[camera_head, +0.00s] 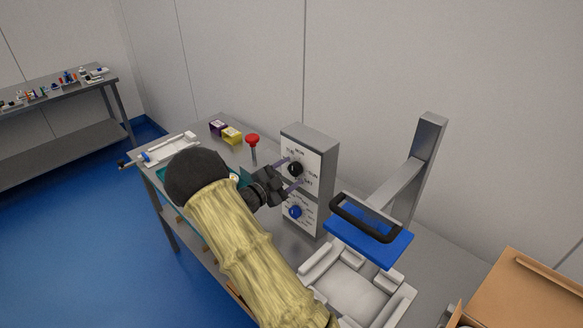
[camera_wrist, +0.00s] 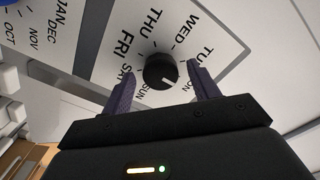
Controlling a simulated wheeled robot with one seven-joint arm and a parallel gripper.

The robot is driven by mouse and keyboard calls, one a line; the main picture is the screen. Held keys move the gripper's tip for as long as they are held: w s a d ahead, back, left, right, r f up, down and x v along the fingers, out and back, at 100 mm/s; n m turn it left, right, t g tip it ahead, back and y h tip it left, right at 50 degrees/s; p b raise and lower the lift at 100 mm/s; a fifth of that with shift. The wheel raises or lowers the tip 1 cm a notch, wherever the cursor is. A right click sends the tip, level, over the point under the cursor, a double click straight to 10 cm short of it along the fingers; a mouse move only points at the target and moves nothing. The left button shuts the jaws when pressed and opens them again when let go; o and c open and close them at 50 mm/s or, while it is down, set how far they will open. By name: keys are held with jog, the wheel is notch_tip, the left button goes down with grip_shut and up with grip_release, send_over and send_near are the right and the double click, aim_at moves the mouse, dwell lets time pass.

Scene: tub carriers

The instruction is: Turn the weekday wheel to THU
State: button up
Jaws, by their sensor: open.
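The weekday wheel is a black round knob (camera_head: 295,169) on the white face of a grey box. In the wrist view the knob (camera_wrist: 160,70) has weekday labels around it, with THU, WED and FRI clearly readable. A white mark on the knob points down and right, away from THU, on the side of SUN; a label there may be hidden by my right finger. My gripper (camera_wrist: 162,86) is open, with one purple finger on each side of the knob. I cannot tell if the fingers touch it. In the head view my gripper (camera_head: 286,180) is in front of the box.
A blue month knob (camera_head: 295,212) sits below the weekday wheel. A red mushroom button (camera_head: 253,139) stands left of the box. A blue plate with a black handle (camera_head: 368,218) is on the right, above a white tray (camera_head: 352,295). A cardboard box (camera_head: 525,290) is at far right.

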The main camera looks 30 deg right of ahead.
jog(key=shift+w+d, duration=0.25)
jog(key=shift+d, duration=0.35)
jog(key=c, duration=1)
jog(key=shift+o, duration=0.2)
